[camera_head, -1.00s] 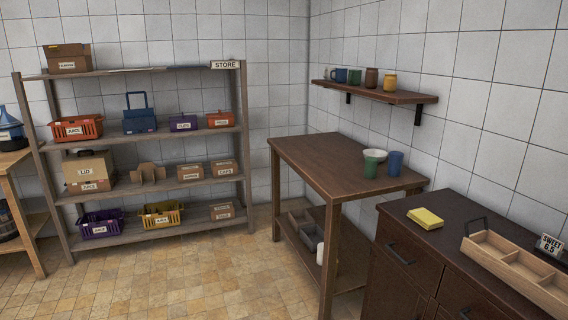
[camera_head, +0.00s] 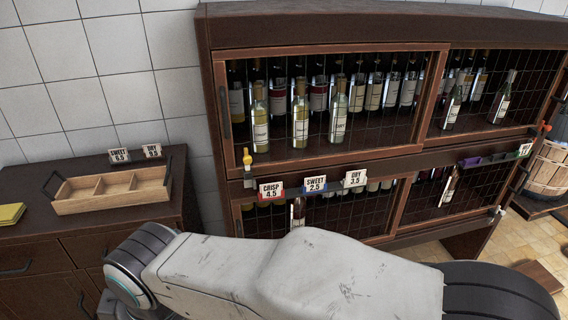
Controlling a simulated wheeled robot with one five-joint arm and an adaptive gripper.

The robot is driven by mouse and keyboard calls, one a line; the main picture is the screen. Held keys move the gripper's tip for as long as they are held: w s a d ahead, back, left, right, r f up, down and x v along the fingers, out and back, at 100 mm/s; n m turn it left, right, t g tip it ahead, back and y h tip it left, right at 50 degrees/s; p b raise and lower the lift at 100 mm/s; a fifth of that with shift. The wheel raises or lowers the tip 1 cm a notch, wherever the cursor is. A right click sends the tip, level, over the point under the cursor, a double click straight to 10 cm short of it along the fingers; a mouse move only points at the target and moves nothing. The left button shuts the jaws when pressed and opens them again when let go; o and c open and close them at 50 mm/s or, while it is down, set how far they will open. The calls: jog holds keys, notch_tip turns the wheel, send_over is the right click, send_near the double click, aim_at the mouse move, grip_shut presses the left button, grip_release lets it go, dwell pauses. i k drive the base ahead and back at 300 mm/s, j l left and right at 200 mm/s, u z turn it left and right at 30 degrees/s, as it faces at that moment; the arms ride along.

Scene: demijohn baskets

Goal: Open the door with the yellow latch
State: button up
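A dark wooden wine cabinet (camera_head: 340,27) with barred, framed doors stands across the middle and right of the view. A small yellow latch (camera_head: 247,157) sits at the lower left corner of the upper left door (camera_head: 330,49). That door looks shut, with a dark upright handle (camera_head: 225,111) on its left side. Bottles show behind its bars. My pale arm crosses the bottom of the view in front of the cabinet. My gripper is out of view, so its state does not show.
Price signs, such as the CRISP sign (camera_head: 271,190), stick out below the door. A dark counter (camera_head: 105,219) with a wooden divided tray (camera_head: 111,190) and a yellow pad (camera_head: 10,213) stands at left. A wooden tub (camera_head: 549,168) is at far right.

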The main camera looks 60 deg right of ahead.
aim_at(219, 56)
jog(key=k+z, duration=0.1)
jog(key=z, duration=1.6)
